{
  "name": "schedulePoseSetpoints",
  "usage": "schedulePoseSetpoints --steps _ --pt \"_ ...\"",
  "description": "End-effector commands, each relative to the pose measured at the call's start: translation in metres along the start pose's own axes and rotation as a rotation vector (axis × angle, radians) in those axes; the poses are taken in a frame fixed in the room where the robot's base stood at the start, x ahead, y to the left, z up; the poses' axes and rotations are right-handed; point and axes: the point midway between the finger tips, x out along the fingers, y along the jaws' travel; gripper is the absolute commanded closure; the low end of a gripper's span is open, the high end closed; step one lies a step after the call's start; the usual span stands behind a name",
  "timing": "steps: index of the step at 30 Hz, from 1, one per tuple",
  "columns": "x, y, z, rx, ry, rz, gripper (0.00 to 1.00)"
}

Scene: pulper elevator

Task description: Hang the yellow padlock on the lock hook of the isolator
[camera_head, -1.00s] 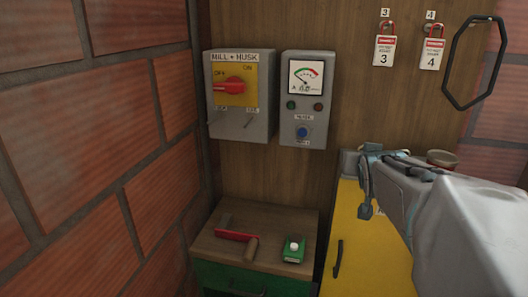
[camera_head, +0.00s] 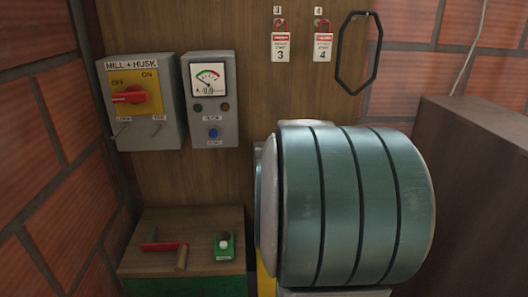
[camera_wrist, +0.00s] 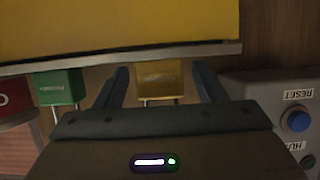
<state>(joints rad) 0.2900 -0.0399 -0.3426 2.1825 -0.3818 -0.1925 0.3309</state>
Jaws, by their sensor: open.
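The yellow padlock (camera_wrist: 160,80) stands by the grey edge of the yellow cabinet (camera_wrist: 120,25) in the upside-down wrist view. My gripper (camera_wrist: 160,70) is open, with one finger on each side of the padlock in the picture; I cannot tell whether they touch it. In the head view my arm hides the padlock and gripper. The isolator (camera_head: 140,100), a grey box marked MILL + HUSK, hangs on the wooden wall with its red handle (camera_head: 128,97) at OFF. Two small pegs show at its lower front, the left one (camera_head: 123,132) under a label too blurred to read surely.
A green padlock (camera_wrist: 60,88) is left of my gripper in the wrist view, near a red item (camera_wrist: 15,105). The meter box (camera_head: 210,100) hangs beside the isolator. A low cabinet (camera_head: 150,262) bears a red-handled tool (camera_head: 163,246) and a green device (camera_head: 224,246). Tags and a black ring (camera_head: 342,50) hang above.

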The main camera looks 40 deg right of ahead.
Motion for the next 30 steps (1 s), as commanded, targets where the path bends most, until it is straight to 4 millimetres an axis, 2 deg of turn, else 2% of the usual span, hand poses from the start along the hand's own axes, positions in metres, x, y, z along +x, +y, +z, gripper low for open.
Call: schedulePoseSetpoints --steps 6,7,12,23,26,30 --pt "0.001 0.000 0.000 0.000 0.000 0.000 0.36" --pt "0.001 0.000 0.000 0.000 0.000 0.000 0.39" --pt "0.001 0.000 0.000 0.001 0.000 0.000 0.86" --pt "-0.001 0.000 -0.003 0.001 0.001 0.000 0.87" --pt "-0.003 0.000 -0.009 0.001 0.002 -0.001 0.87" --pt "-0.012 -0.001 -0.030 -0.001 0.004 -0.002 0.87"
